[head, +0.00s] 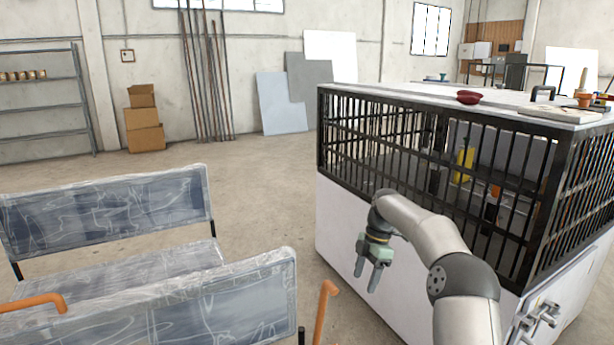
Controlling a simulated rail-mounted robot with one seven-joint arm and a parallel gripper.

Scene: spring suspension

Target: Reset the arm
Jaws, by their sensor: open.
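My arm (430,235) reaches in from the lower right in the head view. My gripper (367,273) hangs at its end with the fingers pointing down. The two fingers are apart and nothing shows between them. The gripper is in front of the white lower panel of a caged cabinet (340,225). I cannot tell how far it is from the panel.
The cabinet has black bars and items inside, including a yellow bottle (463,162). A red bowl (468,97) sits on its top. Plastic-wrapped benches (110,212) with orange armrests stand left. Cardboard boxes (145,138) and a shelf (45,105) line the wall. Open floor lies between.

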